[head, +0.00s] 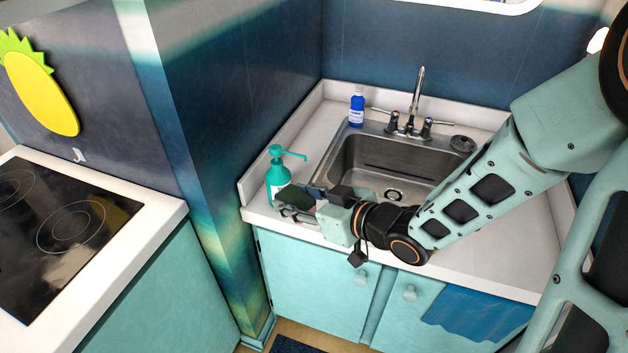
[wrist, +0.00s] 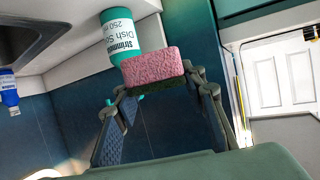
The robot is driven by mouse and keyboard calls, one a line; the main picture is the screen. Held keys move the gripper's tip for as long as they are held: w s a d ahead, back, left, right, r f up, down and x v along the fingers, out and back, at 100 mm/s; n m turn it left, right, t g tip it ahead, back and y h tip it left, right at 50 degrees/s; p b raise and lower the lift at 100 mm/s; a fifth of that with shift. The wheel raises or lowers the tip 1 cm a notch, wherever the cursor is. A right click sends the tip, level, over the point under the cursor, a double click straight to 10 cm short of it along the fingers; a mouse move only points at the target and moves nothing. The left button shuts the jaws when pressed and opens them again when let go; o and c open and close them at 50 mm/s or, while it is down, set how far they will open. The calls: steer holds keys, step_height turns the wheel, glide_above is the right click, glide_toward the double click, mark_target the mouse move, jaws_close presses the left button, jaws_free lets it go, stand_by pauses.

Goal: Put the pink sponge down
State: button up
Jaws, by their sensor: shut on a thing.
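The pink sponge (wrist: 152,66) is between the two fingertips of my gripper (wrist: 158,82) in the wrist view, with a dark green layer along its lower edge there. My gripper is shut on it. In the head view my gripper (head: 297,207) is at the front left corner of the sink counter, close to the teal soap pump bottle (head: 275,176). The sponge is mostly hidden by the fingers in that view. The bottle, labelled dish soap, also shows right behind the sponge in the wrist view (wrist: 120,35); I cannot tell whether they touch.
The steel sink (head: 350,155) lies just behind my gripper, with a faucet (head: 416,100) and a blue bottle (head: 356,107) at its back. A dark round item (head: 462,144) sits at its right rim. The counter's front right (head: 490,250) is clear. A stove (head: 60,230) stands left.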

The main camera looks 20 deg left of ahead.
steer(key=w+f, duration=0.2)
steer(key=w, duration=0.1)
steer(key=w+f+b, duration=0.1)
steer(key=w+f, duration=0.2)
steer(key=w, duration=0.1)
steer(key=w+a+f+b, duration=0.1)
steer(key=w+f, duration=0.2)
steer(key=shift+w, duration=0.4)
steer(key=shift+w+f, duration=0.45)
steer(key=shift+f, duration=0.05)
steer(key=shift+f+b, duration=0.35)
steer(key=shift+f, duration=1.15)
steer(key=shift+f, duration=0.25)
steer(key=o, duration=0.7)
steer(key=shift+r, duration=0.1)
